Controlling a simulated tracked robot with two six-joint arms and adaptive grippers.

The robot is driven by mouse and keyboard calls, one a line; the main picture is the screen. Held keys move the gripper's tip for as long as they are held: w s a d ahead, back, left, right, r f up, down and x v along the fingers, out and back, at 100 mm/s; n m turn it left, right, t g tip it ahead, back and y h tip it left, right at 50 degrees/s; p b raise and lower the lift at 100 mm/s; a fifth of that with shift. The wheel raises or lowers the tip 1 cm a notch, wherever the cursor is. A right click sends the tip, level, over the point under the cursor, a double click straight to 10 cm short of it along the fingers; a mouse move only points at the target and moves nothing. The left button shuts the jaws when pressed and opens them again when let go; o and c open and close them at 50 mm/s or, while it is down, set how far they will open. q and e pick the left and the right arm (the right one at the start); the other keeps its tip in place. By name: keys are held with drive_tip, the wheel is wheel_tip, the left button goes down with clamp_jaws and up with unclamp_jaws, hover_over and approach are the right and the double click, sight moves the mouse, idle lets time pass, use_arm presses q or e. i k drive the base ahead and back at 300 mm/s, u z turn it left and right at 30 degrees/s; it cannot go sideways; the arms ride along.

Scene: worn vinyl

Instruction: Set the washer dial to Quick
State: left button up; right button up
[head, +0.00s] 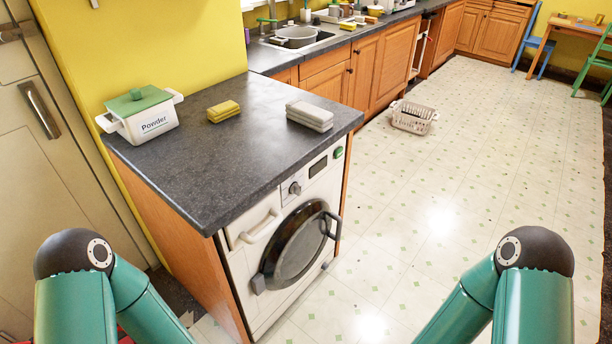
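The washer (252,310) is a white front-loader under the dark counter, with its round dark door (293,245) looking closed. Its dial (295,188) is a small grey knob on the upper front panel, left of a dark display (318,166) and a green round button (338,152). The dial's markings are too small to read, so I cannot tell its setting. My two green arms show at the bottom left and bottom right, well apart from the washer. Neither gripper is in view.
A powder box (143,114) with a green lid, a yellow sponge stack (223,111) and folded pale cloths (310,115) lie on the counter (235,150). A laundry basket (413,117) stands on the floor beyond. The floor (440,215) right of the washer is clear.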

sight(296, 189)
drive_tip(key=u, duration=0.3)
drive_tip(key=i, duration=0.85)
drive_tip(key=u, duration=0.6)
